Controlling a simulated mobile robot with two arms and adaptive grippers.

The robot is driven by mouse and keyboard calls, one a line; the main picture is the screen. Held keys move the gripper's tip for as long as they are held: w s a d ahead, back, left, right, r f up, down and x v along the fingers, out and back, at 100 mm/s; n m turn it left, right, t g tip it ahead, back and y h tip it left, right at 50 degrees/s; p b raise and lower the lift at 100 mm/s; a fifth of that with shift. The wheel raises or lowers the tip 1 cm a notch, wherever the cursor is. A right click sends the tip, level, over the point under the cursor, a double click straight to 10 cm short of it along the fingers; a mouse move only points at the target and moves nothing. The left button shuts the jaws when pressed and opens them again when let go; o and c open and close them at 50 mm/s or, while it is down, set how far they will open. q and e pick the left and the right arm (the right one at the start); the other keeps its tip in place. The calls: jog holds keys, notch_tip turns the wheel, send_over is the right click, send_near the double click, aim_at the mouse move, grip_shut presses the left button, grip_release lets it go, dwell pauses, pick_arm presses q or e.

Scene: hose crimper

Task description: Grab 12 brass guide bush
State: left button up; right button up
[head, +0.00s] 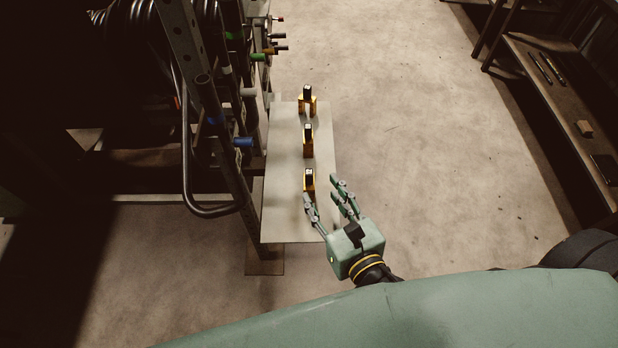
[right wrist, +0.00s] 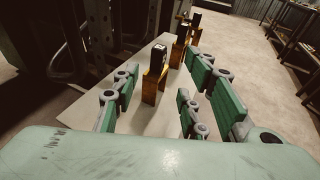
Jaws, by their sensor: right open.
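Three brass-yellow pieces with black tops stand upright in a row on a pale metal shelf plate (head: 285,215). The near piece (head: 309,182), the middle piece (head: 308,142) and the far piece (head: 307,104) are spaced apart. I cannot read any number on them. My right gripper (head: 322,190) is open and empty at the plate's right edge, close to the near piece. In the right wrist view the near piece (right wrist: 154,86) shows between the spread fingers. I cannot tell whether a finger touches it. My left gripper is not in view.
A dark rack (head: 228,150) with hanging hoses and coloured handles stands along the plate's left side. A bent tube (head: 186,170) sticks out at its front. A shelf unit (head: 560,95) stands at the far right. The floor between is clear.

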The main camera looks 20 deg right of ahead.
aim_at(311, 181)
jog(key=p+x, duration=0.1)
jog(key=x, duration=0.4)
jog(key=shift+a+f, duration=0.1)
jog(key=shift+a, duration=0.05)
grip_shut()
dwell(0.4)
